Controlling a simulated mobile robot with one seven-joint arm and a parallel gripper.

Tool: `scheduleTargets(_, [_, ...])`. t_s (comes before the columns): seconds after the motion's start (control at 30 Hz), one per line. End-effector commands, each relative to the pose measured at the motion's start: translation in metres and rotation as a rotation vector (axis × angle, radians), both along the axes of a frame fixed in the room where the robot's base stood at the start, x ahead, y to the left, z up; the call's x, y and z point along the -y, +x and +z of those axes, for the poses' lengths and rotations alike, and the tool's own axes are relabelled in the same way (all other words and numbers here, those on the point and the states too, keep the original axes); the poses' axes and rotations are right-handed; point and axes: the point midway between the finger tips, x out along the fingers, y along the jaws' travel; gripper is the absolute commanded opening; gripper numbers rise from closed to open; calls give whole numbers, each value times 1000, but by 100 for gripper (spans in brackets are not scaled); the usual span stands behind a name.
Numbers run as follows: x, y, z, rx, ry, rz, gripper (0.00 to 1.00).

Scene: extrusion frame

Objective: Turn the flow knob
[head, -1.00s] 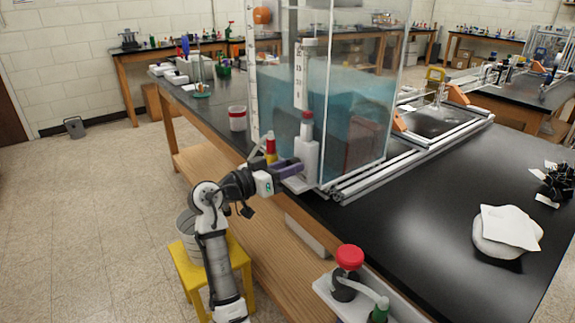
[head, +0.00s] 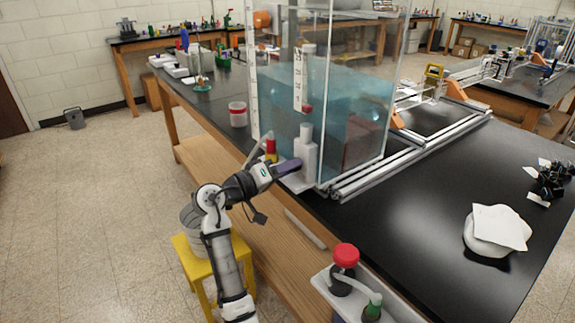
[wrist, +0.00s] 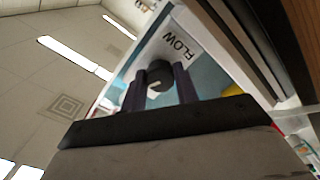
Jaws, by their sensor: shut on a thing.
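The flow knob (wrist: 158,76) is a dark round knob with a pale mark on its face, beside a white label reading FLOW (wrist: 178,45) in the wrist view. My gripper (wrist: 160,80) has its two purple fingers on either side of the knob and is shut on it. In the head view my gripper (head: 288,168) reaches the white upright fitting (head: 306,155) at the near corner of the water tank (head: 345,110). The knob itself is hidden in the head view.
A red-and-yellow capped piece (head: 271,150) stands just left of the fitting. A red knob (head: 346,255) on a white bracket sits at the near bench edge. A yellow stool (head: 195,262) stands beside the bench. The black benchtop (head: 400,215) right of the tank is largely clear.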

Motion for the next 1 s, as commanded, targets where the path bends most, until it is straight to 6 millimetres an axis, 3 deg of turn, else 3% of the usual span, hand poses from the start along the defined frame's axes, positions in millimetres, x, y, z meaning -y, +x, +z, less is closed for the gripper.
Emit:
scheduleTargets(0.53, [-1, 0, 0, -19, -15, 2, 7])
scheduleTargets(0.57, [-1, 0, 0, -18, -16, 2, 34])
scheduleTargets(0.7, [-1, 0, 0, -18, -15, 2, 52])
scheduleTargets(1.0, [-1, -1, 0, -18, -14, 1, 52])
